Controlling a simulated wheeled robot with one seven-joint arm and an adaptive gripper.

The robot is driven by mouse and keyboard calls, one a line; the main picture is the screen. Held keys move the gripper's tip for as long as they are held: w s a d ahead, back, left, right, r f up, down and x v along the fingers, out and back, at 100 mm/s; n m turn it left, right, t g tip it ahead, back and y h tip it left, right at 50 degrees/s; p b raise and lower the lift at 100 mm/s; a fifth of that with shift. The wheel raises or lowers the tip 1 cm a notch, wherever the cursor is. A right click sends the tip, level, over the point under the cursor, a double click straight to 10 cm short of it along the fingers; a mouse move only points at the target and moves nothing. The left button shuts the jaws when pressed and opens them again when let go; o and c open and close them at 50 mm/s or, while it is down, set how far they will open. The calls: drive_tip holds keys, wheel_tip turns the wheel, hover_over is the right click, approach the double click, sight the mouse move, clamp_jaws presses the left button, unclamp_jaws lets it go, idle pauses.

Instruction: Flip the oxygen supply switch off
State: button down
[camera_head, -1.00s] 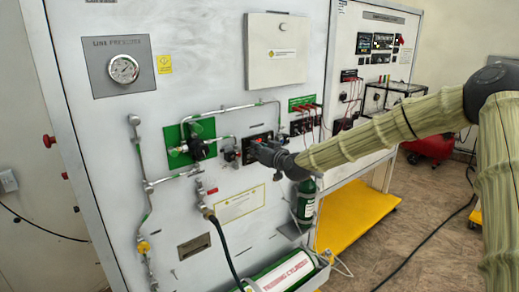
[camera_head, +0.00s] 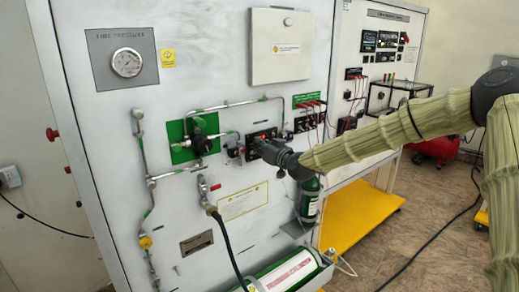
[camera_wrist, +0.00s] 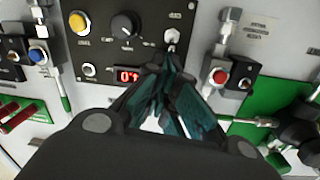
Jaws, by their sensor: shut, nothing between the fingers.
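The black control panel (camera_head: 262,135) is on the white board, with my gripper (camera_head: 255,143) in front of it and covering part of it. In the wrist view the panel (camera_wrist: 101,46) carries a silver toggle switch (camera_wrist: 171,38), a dark knob (camera_wrist: 125,25), a yellow button (camera_wrist: 78,21) and a red digital display (camera_wrist: 128,75). My gripper (camera_wrist: 165,64) is shut and empty. Its fingertips are close to the toggle switch in the picture; I cannot tell whether they touch it. The label by the switch is too small to read for certain.
Left of the panel is a green plate (camera_head: 193,140) with a regulator and metal pipes. A red button on a fitting (camera_wrist: 220,77) sits right of the fingers in the wrist view. A green cylinder (camera_head: 309,198) stands below right, and a black hose (camera_head: 228,245) hangs below left.

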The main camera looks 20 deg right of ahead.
drive_tip(key=shift+s+f+t+b, duration=0.25)
drive_tip(key=shift+t+b, duration=0.25)
drive_tip(key=shift+b, duration=1.75)
